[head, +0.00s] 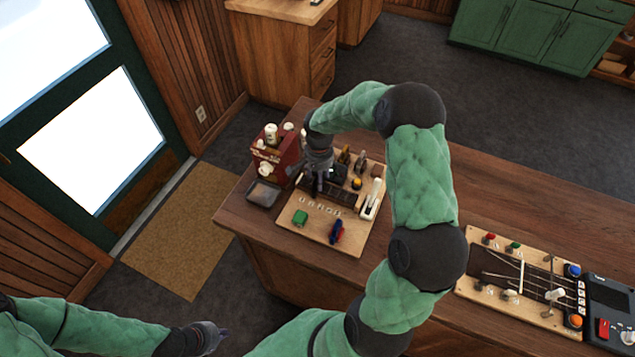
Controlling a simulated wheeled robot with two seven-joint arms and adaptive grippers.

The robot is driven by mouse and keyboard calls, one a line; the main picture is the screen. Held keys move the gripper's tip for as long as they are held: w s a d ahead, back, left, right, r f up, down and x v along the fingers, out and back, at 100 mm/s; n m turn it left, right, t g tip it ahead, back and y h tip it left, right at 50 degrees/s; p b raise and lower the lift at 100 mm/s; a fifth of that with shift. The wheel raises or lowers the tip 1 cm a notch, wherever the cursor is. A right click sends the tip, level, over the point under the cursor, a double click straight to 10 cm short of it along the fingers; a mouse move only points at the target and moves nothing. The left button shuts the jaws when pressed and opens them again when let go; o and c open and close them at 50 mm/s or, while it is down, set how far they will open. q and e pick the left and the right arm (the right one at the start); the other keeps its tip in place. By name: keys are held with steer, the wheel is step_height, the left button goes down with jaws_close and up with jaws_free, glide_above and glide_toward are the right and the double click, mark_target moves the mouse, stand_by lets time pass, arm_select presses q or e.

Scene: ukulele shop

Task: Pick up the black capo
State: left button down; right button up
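My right gripper (319,186) points down over the upper left part of a light wooden board (304,235) on the counter. Its fingers are small and dark against dark items, so its opening cannot be made out. A black item (338,173) lies close beside it on the right; I cannot tell for sure whether it is the black capo.
A dark red machine (279,155) and a grey tray (263,193) stand left of the board. A white tool (372,198) lies at its right edge. A second board (483,287) with several colored knobs lies farther right on the wooden counter (530,211).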

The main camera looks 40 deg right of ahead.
steer(key=shift+f, duration=0.8)
steer(key=shift+c, duration=0.3)
jaws_close()
steer(key=shift+r, duration=0.15)
